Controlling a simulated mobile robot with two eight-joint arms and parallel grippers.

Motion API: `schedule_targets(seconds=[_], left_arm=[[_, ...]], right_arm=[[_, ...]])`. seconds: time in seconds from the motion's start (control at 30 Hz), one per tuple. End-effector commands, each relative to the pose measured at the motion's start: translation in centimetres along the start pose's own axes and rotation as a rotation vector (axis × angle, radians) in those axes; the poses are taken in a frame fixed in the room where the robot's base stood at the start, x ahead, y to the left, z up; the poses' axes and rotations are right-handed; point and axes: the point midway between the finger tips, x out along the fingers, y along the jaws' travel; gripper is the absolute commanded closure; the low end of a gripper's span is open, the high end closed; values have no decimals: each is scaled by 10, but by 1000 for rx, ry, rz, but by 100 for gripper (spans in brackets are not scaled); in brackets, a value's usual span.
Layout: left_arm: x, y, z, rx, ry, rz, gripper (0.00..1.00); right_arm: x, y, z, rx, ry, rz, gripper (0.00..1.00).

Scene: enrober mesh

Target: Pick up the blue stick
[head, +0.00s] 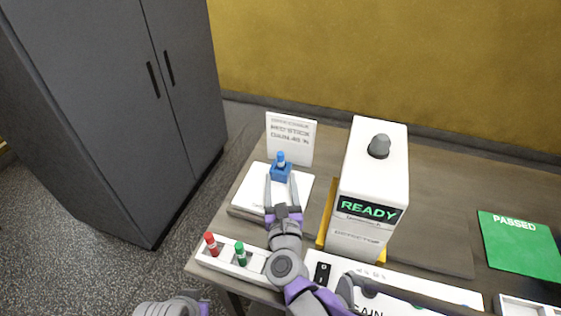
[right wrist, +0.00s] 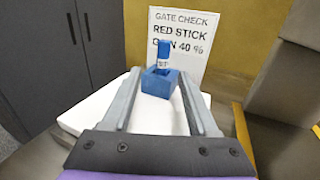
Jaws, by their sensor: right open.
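The blue stick (head: 281,158) stands upright in a small blue block (head: 281,174) on a white slab (head: 250,184). In the right wrist view the blue stick (right wrist: 164,52) rises from the open top of the blue block (right wrist: 158,84), with a small white label low on it. My right gripper (head: 281,180) is open and empty. Its fingers reach over the slab, one toward each side of the block, with the tips near it in the right wrist view (right wrist: 159,76). I cannot tell whether they touch it.
A sign (right wrist: 178,42) behind reads "GATE CHECK RED STICK GAIN 40 %". A white machine (head: 372,175) showing "READY" stands close on the right. A rack (head: 220,262) with red and green sticks is at front left. A green "PASSED" mat (head: 515,245) lies far right.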

Motion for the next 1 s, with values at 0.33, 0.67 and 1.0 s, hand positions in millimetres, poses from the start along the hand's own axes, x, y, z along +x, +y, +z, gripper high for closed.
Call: schedule_targets(seconds=[0.33,0.67,1.0], left_arm=[[0,0,0,0,0,0,100],[-2,0,-1,0,1,0,100],[-2,0,-1,0,1,0,100]], right_arm=[[29,-2,2,-1,0,0,40],[71,-4,5,-3,0,1,40],[71,-4,5,-2,0,2,66]])
